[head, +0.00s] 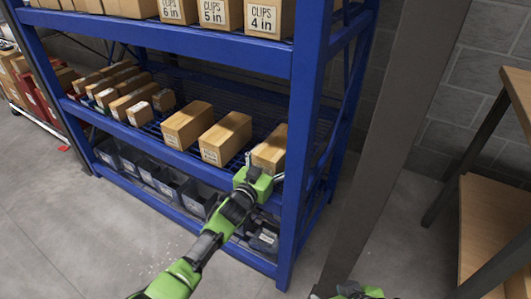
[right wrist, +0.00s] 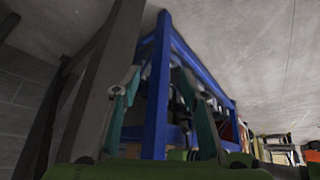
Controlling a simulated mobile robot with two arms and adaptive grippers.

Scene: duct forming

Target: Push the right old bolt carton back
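Three tan cartons stand in a row on the middle shelf: a left carton (head: 187,124), a middle carton (head: 227,137) and the right carton (head: 271,147), beside the blue upright. My left gripper (head: 263,168) is at the front of the right carton and hides its lower front and label. Its fingertips appear spread apart, one on each side of the green palm. Whether it touches the carton is unclear. My right gripper, low in the head view, is mostly cut off; in the right wrist view its fingers (right wrist: 163,100) stand wide apart with nothing between them.
The blue shelf upright (head: 304,140) is close right of the right carton. Smaller cartons (head: 125,92) stand farther left on that shelf. Grey bins (head: 172,185) sit below, and CLIPS boxes (head: 220,14) above. A wooden-topped table (head: 488,230) stands at the right.

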